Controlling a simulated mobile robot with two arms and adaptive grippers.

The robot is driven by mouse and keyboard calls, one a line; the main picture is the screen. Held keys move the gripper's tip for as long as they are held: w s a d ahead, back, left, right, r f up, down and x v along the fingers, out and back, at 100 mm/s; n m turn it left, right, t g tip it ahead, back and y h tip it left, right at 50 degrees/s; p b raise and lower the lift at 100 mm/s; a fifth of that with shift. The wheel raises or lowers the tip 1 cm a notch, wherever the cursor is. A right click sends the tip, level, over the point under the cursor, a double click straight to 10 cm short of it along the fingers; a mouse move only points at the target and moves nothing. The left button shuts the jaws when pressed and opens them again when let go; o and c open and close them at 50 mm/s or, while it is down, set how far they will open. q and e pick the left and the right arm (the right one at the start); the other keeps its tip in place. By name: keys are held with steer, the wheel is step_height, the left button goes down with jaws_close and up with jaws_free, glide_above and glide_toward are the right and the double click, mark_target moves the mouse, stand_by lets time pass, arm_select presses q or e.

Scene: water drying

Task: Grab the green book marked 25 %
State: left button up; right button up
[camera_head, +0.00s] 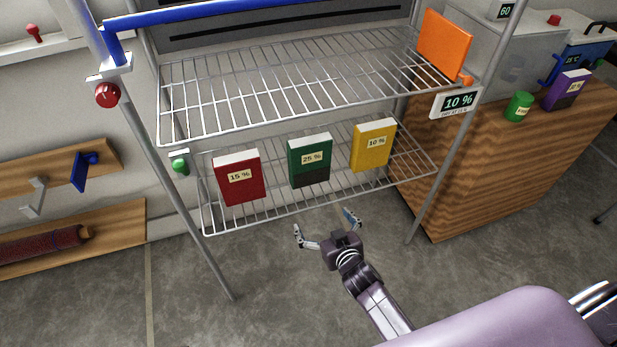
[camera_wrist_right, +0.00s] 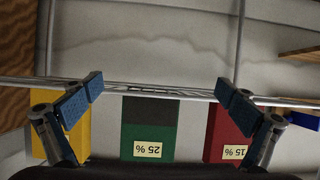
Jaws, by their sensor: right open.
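The green book (camera_head: 310,157) with a "25 %" label stands upright on the lower wire shelf, between a red book (camera_head: 239,178) marked 15 % and a yellow book (camera_head: 373,146) marked 10 %. Its lower part is dark. My right gripper (camera_head: 325,224) is open and empty, in front of and below the shelf's front edge. In the right wrist view the green book (camera_wrist_right: 148,130) appears upside down between the two spread fingers (camera_wrist_right: 155,95), not touching them. The yellow book is behind the left finger and the red book behind the right one. My left gripper is not in view.
The wire rack's lower shelf (camera_head: 280,206) has a front rail near my right gripper. The upper shelf (camera_head: 290,75) is above the books and holds an orange book (camera_head: 444,45). A rack post (camera_head: 190,220) stands at left. A wooden cabinet (camera_head: 480,180) stands at right.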

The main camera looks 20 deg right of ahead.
mark_target(312, 156)
steer(key=w+r+t+b, duration=0.1)
steer(key=w+r, duration=0.1)
steer(key=r, duration=0.3)
steer(key=w+r+t+b, duration=0.2)
steer(key=r, duration=0.2)
steer(key=w+r+t+b, duration=0.1)
steer(key=w+r+b, duration=0.1)
steer(key=r, duration=0.3)
steer(key=shift+w+d+r+m+t, duration=0.1)
steer(key=shift+d+r+m+t, duration=0.2)
steer(key=shift+r+t, duration=0.1)
steer(key=w+b, duration=0.1)
steer(key=w, duration=0.3)
steer(key=shift+w, duration=0.4)
steer(key=shift+w+a+f+b, duration=0.1)
steer(key=shift+w+b, duration=0.25)
steer(key=shift+w, duration=0.95)
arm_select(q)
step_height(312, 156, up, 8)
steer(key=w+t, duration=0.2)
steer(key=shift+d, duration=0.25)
arm_select(e)
steer(key=c, duration=1.4)
